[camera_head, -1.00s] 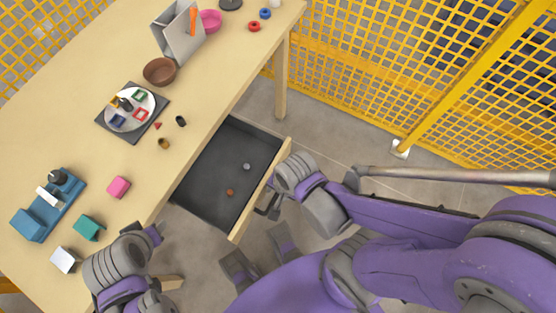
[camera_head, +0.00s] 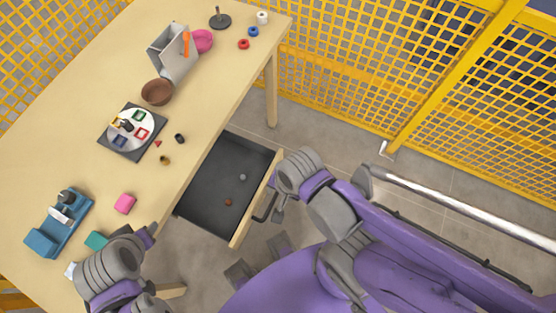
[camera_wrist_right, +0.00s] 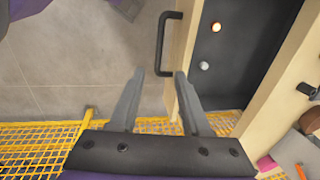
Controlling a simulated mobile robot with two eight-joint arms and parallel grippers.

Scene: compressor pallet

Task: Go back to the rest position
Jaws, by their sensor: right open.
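My right gripper (camera_head: 278,210) is at the front of the open drawer (camera_head: 193,214), beside its dark handle (camera_head: 265,208). In the right wrist view the two fingers (camera_wrist_right: 161,76) are apart with nothing held. The lower end of the handle (camera_wrist_right: 163,45) appears between the fingertips there; I cannot tell the depth gap. My left gripper (camera_head: 149,237) is over the table's near edge, seen from above; its jaws are not clear.
The drawer holds a silver ball (camera_head: 243,177) and an orange one (camera_head: 228,202). Yellow mesh fencing (camera_head: 345,75) stands behind.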

